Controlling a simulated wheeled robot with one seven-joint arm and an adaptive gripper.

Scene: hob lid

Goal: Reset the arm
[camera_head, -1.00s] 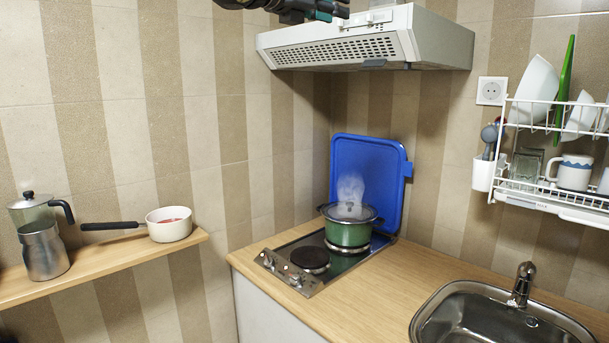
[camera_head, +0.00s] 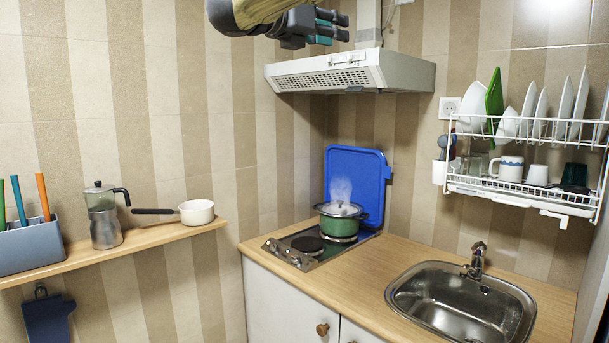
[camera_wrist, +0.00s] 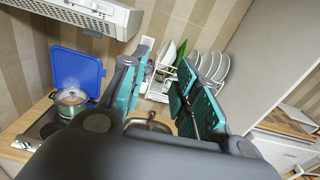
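My gripper (camera_head: 327,26) is raised at the top of the head view, just in front of and above the range hood (camera_head: 350,72). In the wrist view, the two teal-padded fingers of my gripper (camera_wrist: 158,92) stand apart with nothing between them. A green pot (camera_head: 341,221) with a lid stands on the rear burner of the hob (camera_head: 310,247), with steam above it. The blue hob lid (camera_head: 356,183) stands upright behind the pot. The pot (camera_wrist: 70,100) and blue lid (camera_wrist: 78,68) also show at left in the wrist view.
A wooden shelf (camera_head: 160,241) at left holds a white saucepan (camera_head: 197,212), a moka pot (camera_head: 104,222) and a grey utensil holder (camera_head: 30,247). A dish rack (camera_head: 530,185) hangs above the sink (camera_head: 460,305) at right. The counter between hob and sink is clear.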

